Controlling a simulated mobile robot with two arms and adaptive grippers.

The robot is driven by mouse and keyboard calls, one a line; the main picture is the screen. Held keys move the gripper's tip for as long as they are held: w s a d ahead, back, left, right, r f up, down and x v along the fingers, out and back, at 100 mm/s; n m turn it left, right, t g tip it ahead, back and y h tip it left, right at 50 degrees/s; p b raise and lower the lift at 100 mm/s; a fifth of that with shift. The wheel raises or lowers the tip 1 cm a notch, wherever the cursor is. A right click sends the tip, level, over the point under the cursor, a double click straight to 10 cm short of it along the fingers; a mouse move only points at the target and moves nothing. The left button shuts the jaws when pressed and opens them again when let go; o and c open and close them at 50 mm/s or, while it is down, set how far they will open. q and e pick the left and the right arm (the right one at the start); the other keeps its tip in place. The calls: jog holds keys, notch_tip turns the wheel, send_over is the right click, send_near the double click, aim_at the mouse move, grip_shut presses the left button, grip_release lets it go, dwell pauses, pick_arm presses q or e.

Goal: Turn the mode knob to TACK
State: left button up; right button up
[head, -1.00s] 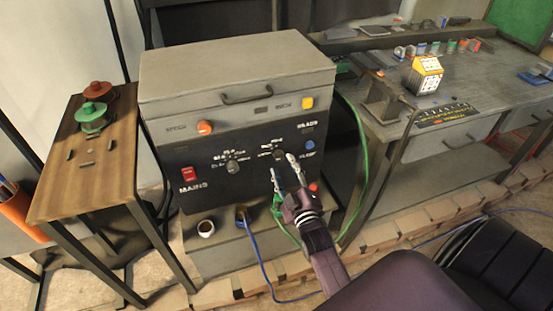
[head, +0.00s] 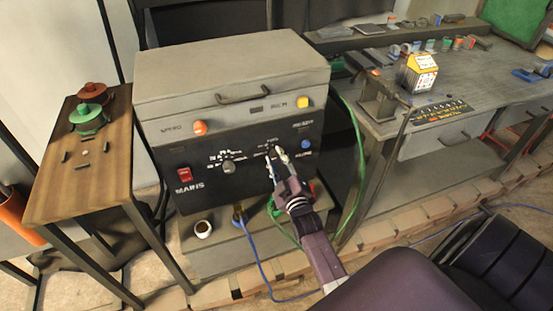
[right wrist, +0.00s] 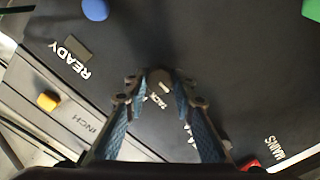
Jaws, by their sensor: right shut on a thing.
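The black welding unit (head: 200,150) stands in the middle of the head view. My right gripper (head: 275,160) reaches its front panel from below. In the right wrist view the round dark knob (right wrist: 159,80) sits between the two fingertips, which are shut on its sides. The word TACK (right wrist: 154,101) shows by the knob, between the fingers; the knob's pointer is not clear. In the head view the fingers mostly cover this knob. A second grey knob (head: 228,167) with printed markings sits to its left. My left gripper is not in view.
The panel has a red MAINS switch (head: 184,174), an orange button (head: 200,128), a yellow button (head: 303,102) and a blue button (head: 305,144). A wooden stand (head: 110,150) is left, a workbench (head: 470,90) right.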

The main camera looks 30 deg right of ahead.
grip_shut()
jog(key=m+p, duration=0.1)
jog(key=m, duration=0.2)
jog(key=shift+r+m+p, duration=0.1)
jog(key=shift+m+p, duration=0.3)
jog(key=m+p, duration=0.1)
jog(key=m, duration=0.3)
jog(key=shift+m, duration=0.3)
jog(key=o, duration=1.1)
grip_release()
jog(key=shift+s, duration=0.2)
jog(key=v, duration=1.1)
jog(key=shift+s, duration=0.35)
